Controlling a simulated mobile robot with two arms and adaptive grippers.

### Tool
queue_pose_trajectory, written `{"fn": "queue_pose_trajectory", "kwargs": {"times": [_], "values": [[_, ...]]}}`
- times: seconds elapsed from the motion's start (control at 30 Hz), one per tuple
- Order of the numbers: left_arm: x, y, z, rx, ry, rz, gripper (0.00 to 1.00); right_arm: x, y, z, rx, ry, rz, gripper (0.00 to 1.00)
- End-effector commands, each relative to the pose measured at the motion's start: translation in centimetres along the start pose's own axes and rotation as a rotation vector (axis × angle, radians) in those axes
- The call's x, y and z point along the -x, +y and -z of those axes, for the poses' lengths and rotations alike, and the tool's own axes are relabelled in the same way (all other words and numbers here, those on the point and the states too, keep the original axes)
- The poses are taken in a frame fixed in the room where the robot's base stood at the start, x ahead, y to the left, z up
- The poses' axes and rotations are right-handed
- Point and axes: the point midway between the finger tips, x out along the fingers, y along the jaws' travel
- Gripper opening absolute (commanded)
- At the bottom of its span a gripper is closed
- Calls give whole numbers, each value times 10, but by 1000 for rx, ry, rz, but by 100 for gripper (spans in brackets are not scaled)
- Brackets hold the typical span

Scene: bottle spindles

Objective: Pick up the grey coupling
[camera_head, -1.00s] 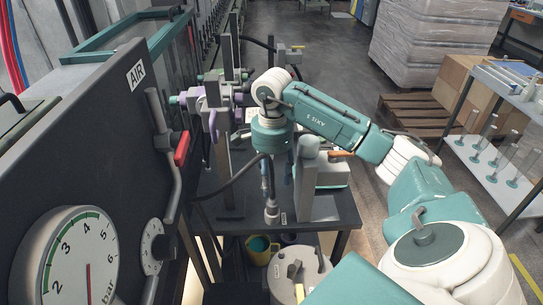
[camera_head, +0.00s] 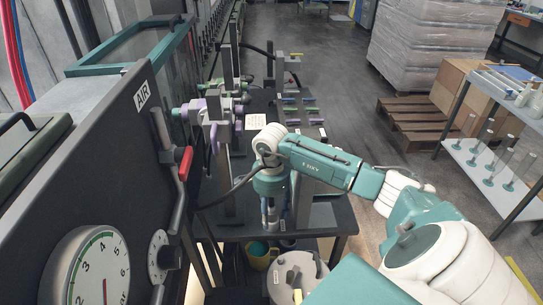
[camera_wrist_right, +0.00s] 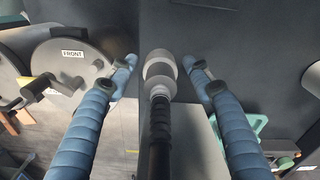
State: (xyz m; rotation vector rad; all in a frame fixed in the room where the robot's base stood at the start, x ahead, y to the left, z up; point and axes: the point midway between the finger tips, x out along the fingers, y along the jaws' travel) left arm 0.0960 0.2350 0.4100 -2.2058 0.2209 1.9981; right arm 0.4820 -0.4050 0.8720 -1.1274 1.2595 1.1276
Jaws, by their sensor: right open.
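The grey coupling (camera_wrist_right: 160,80) shows in the right wrist view as pale, stepped rings at the end of a black hose (camera_wrist_right: 160,130). My right gripper (camera_wrist_right: 158,66) is open, with one blue ribbed finger on each side of the coupling. I see a gap on both sides, and the fingers do not appear to touch it. In the head view my right gripper (camera_head: 268,213) points down over the near part of the dark table (camera_head: 325,218). The coupling is mostly hidden there behind the fingers. My left gripper is not in view.
A grey post (camera_head: 303,195) stands close to the right of the gripper. Spindle stands with purple (camera_head: 215,105) and green fittings rise behind. The black air panel (camera_head: 110,170) with gauge and red-handled lever is at left. A lidded drum (camera_head: 298,275) stands below the table edge.

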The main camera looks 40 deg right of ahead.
Motion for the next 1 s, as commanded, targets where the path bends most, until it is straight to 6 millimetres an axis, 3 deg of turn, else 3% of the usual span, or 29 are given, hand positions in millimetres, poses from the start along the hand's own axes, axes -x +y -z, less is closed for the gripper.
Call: {"fn": "queue_pose_trajectory", "kwargs": {"times": [0.03, 0.2, 0.3, 0.73, 0.87, 1.0], "values": [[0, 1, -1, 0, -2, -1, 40, 0, 0, 0, 0, 0, 0, 48], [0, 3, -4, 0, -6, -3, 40, 0, 0, 0, 0, 0, 0, 14], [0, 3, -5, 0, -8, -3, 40, 0, 0, 0, 0, 0, 0, 0], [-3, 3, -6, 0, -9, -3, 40, 11, -2, 1, -1, 1, 4, 0], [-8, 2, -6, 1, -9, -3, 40, 29, -2, 1, -1, 2, 6, 0], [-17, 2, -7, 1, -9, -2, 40, 62, -2, 1, -1, 2, 9, 0]]}}
